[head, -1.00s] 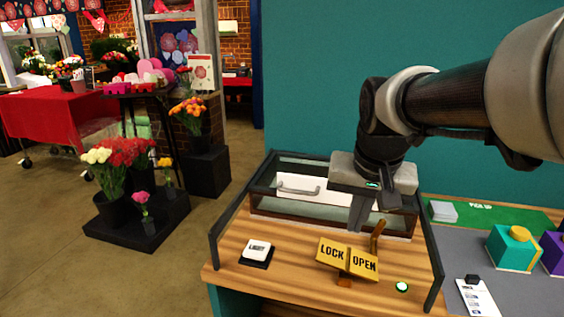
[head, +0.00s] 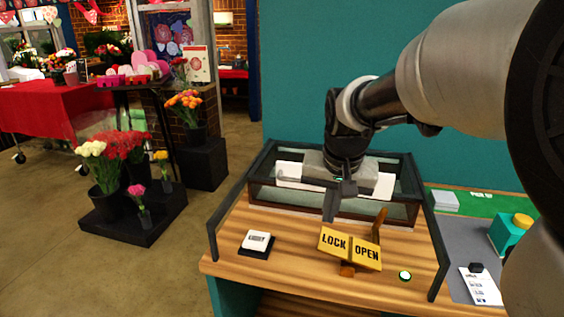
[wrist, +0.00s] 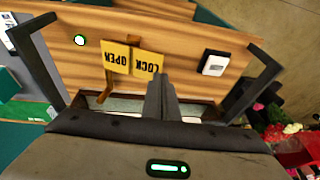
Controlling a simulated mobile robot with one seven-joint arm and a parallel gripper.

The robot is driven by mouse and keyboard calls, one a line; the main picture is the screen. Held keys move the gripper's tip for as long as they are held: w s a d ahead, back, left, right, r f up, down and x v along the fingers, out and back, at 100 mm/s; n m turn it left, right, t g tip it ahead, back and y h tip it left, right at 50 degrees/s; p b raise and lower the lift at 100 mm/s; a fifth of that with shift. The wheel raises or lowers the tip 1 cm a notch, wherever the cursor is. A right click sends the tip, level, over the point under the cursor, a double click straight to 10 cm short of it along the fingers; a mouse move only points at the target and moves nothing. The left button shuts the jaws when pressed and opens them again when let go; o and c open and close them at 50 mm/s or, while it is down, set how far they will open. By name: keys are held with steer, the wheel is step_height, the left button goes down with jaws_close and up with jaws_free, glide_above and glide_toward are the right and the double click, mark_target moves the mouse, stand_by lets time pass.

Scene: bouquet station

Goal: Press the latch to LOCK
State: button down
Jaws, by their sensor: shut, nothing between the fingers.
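The latch has a yellow two-part plate (head: 349,249) marked LOCK on the left and OPEN on the right. Its wooden lever (head: 379,226) rises behind the plate on the OPEN side. My gripper (head: 329,219) is shut and empty, pointing down above and behind the LOCK half, apparently apart from it. In the wrist view the fingers (wrist: 161,80) end near the LOCK half of the plate (wrist: 147,64). The lever (wrist: 105,92) stands on the other side, by OPEN, clear of the fingers.
A lit green button (head: 405,275) is right of the latch, and a white light switch (head: 257,242) is left. A glass-sided case (head: 270,198) stands behind, under my wrist. Dark rails (head: 427,235) edge the wooden counter.

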mark_target(318, 247)
steer(key=x, duration=0.7)
steer(key=a+b+x, duration=0.1)
steer(key=x, duration=0.2)
steer(key=shift+s+f, duration=0.25)
steer(key=shift+s, duration=0.05)
steer(key=shift+f, duration=0.1)
steer(key=shift+w+a+f+h+b, duration=0.15)
steer(key=shift+a+f+h+b, duration=0.45)
steer(key=shift+h, duration=0.3)
steer(key=f+h+b, duration=0.1)
steer(key=f+g+h+b, duration=0.1)
steer(key=shift+w+a+f+n+b, duration=0.1)
steer(key=shift+w+a+n+b, duration=0.05)
steer(key=shift+a+n+b, duration=0.15)
steer(key=shift+f+h+b, duration=0.3)
steer(key=shift+f+b, duration=0.15)
steer(key=shift+b, duration=0.1)
steer(key=shift+f, duration=0.1)
